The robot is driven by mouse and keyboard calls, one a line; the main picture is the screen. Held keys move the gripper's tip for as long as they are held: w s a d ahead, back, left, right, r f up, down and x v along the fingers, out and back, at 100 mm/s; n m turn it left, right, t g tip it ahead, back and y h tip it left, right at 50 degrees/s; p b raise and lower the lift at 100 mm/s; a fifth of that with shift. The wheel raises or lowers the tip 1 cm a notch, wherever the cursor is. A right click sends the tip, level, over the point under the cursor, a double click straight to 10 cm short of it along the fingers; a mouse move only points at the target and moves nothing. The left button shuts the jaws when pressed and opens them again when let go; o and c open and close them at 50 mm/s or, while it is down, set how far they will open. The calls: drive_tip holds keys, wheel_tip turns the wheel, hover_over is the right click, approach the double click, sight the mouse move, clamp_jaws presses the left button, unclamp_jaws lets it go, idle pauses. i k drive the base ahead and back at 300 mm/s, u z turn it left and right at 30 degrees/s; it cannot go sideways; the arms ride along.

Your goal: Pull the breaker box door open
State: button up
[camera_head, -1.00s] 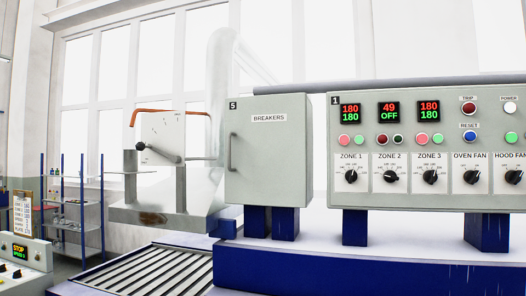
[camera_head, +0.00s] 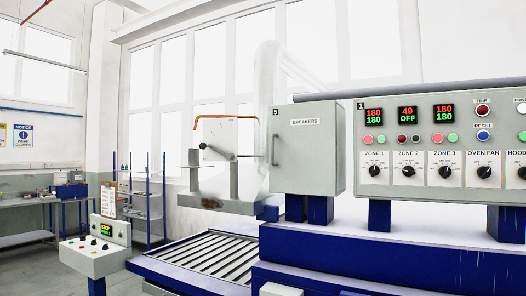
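The breaker box (camera_head: 315,165) is a pale grey-green cabinet right of the picture's middle, labelled BREAKERS and marked 5. Its door (camera_head: 308,160) looks shut. A vertical bar handle (camera_head: 275,149) runs along the door's left side. The box stands on blue supports above a blue machine frame. My gripper is not in view, so its state and its distance from the handle are hidden.
A control panel (camera_head: 445,180) with knobs and displays stands close to the right of the box. A slatted roller bed (camera_head: 215,259) lies below left. A small control stand (camera_head: 97,257) with a STOP display is at front left. Open floor shows at far left.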

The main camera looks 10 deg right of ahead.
sight(302, 136)
drive_tip(key=u, duration=0.6)
drive_tip(key=i, duration=0.55)
drive_tip(key=u, duration=0.65)
drive_tip(key=i, duration=0.6)
drive_tip(key=z, duration=0.25)
